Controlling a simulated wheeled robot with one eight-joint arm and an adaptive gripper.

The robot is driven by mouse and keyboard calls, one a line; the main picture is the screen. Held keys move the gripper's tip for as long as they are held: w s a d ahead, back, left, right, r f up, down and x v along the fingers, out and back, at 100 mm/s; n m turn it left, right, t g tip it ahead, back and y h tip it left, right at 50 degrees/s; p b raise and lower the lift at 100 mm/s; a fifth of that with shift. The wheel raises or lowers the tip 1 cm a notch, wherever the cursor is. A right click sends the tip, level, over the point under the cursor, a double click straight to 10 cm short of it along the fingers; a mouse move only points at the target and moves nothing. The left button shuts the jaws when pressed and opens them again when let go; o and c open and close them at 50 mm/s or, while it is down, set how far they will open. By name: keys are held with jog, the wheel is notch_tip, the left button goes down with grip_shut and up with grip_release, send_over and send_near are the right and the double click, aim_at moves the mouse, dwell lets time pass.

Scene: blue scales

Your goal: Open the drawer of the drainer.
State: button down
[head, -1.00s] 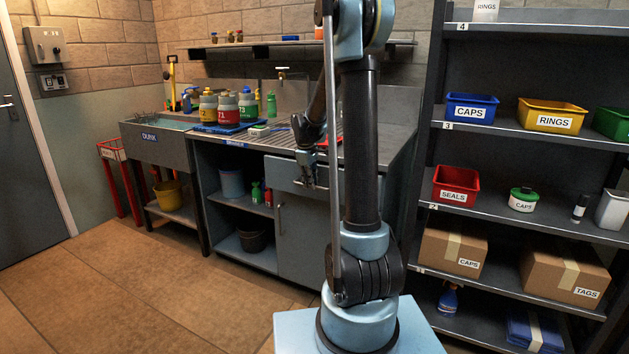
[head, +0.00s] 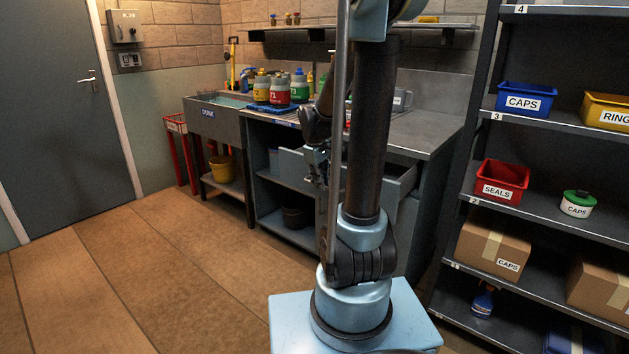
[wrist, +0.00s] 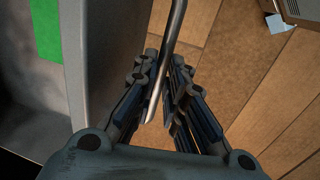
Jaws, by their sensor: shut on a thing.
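The drawer (head: 292,163) under the steel drainer top (head: 425,130) stands pulled out from its cabinet, its front well forward of the cabinet face. My arm hides its middle. My gripper (head: 318,166) is at the drawer front. In the wrist view my gripper (wrist: 163,75) is shut on the metal bar handle (wrist: 172,45), which runs between its fingers. The drawer's grey front panel (wrist: 88,60) is just left of the fingers. Left of the panel, the inside of the drawer shows with a green thing (wrist: 46,28) in it.
The dunk sink (head: 215,118) and a yellow bucket (head: 222,167) are to the left. Bottles (head: 279,91) stand on the counter. A shelf rack with a red seals bin (head: 502,180) is close on the right. The floor (head: 150,270) at front left is clear.

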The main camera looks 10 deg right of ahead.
jog(key=shift+s+a, duration=0.15)
jog(key=shift+a, duration=0.1)
jog(key=c, duration=1.9)
grip_release()
jog(key=shift+r, duration=0.1)
jog(key=shift+s+a+r, duration=0.2)
jog(key=shift+a+r, duration=0.1)
jog(key=shift+r, duration=1.65)
jog(key=shift+s+a+r, duration=0.25)
jog(key=shift+r, duration=1.65)
jog(key=shift+s+a+r, duration=0.2)
jog(key=shift+a+r, duration=0.1)
jog(key=shift+r, duration=1.65)
